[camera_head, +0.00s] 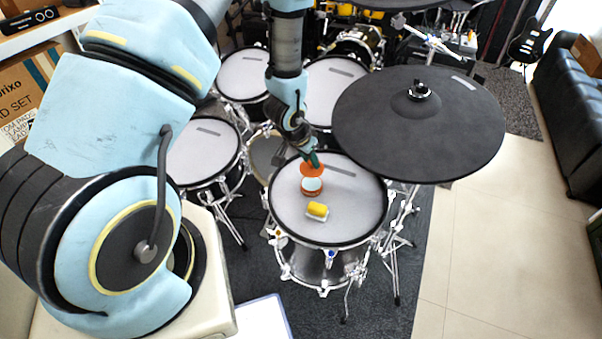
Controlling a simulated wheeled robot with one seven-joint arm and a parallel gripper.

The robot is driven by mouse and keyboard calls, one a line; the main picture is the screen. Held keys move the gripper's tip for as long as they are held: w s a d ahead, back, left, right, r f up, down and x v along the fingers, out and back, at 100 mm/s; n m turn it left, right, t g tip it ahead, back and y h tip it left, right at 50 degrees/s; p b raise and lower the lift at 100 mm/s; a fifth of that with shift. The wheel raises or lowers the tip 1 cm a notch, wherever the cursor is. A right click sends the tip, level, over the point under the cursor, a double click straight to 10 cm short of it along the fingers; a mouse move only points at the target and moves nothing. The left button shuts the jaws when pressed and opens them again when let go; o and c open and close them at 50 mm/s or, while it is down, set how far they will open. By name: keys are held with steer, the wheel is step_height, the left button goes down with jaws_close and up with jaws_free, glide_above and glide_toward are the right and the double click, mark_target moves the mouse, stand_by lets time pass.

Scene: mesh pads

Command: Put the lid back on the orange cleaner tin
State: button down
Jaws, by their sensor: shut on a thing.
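The orange cleaner tin (312,188) stands upright on the front mesh drum pad, with a pale band around its side. The orange lid (312,169) is directly above the tin's top. My gripper (313,160) points down and is shut on the lid from above. The view is too small to tell whether the lid touches the tin's rim or hovers just over it. My fingertips are small and partly hidden by the wrist.
A yellow block on a white base (317,210) lies on the front drum pad (345,222), just nearer than the tin. A large black cymbal pad (420,135) hangs to the right, close to the arm. Other drum pads (203,155) stand left and behind.

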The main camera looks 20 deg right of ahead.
mark_target(308, 169)
steer(key=shift+w+d+f, duration=0.1)
steer(key=shift+w+d, duration=0.05)
steer(key=shift+w, duration=0.05)
steer(key=shift+f+b, duration=2.4)
steer(key=shift+f, duration=0.65)
steer(key=shift+f+b, duration=0.2)
steer(key=shift+b, duration=0.15)
steer(key=shift+c, duration=0.5)
jaws_free()
stand_by(0.4)
steer(key=shift+r+p, duration=2.5)
steer(key=shift+r, duration=1.05)
